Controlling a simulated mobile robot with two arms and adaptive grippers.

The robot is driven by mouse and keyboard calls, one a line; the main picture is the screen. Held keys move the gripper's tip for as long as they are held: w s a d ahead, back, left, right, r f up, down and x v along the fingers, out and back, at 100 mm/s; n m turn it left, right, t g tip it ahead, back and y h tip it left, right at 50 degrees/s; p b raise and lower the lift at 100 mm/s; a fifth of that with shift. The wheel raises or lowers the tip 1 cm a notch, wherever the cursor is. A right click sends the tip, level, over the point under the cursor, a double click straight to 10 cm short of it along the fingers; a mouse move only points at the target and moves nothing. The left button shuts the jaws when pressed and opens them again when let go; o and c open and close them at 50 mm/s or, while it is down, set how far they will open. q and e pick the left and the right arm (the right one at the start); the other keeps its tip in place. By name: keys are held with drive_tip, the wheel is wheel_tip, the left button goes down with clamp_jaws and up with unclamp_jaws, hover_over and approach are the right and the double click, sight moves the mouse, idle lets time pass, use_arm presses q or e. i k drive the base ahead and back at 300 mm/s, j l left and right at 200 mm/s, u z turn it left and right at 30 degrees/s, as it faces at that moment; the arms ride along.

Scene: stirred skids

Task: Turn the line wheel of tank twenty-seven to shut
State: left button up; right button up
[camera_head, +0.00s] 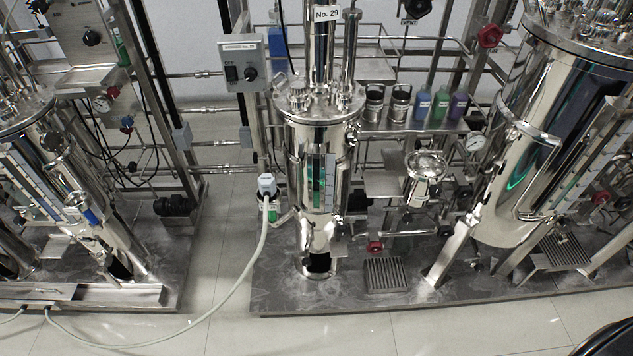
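A steel tank (318,140) stands upright in the middle, with a label reading No. 29 (327,14) on the column above it. A larger steel tank (530,150) stands at the right and another tank (70,180) at the left; I can read no number on either. No label reading 27 shows. A small red wheel (375,246) sits low beside the middle tank. Which tank each wheel serves cannot be told. Neither of my grippers is in view.
A grey control box (243,64) hangs beside the middle tank. A pale hose (235,295) runs from a plug (267,185) down across the floor. Several coloured bottles (440,106) stand on a shelf.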

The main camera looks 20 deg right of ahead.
sight(596, 199)
drive_tip(key=z, duration=2.2)
drive_tip(key=i+l+u, duration=0.1)
drive_tip(key=u, duration=0.3)
drive_tip(key=i+l+u, duration=0.1)
drive_tip(key=u, duration=0.25)
drive_tip(key=l+u, duration=0.2)
drive_tip(key=u, duration=0.2)
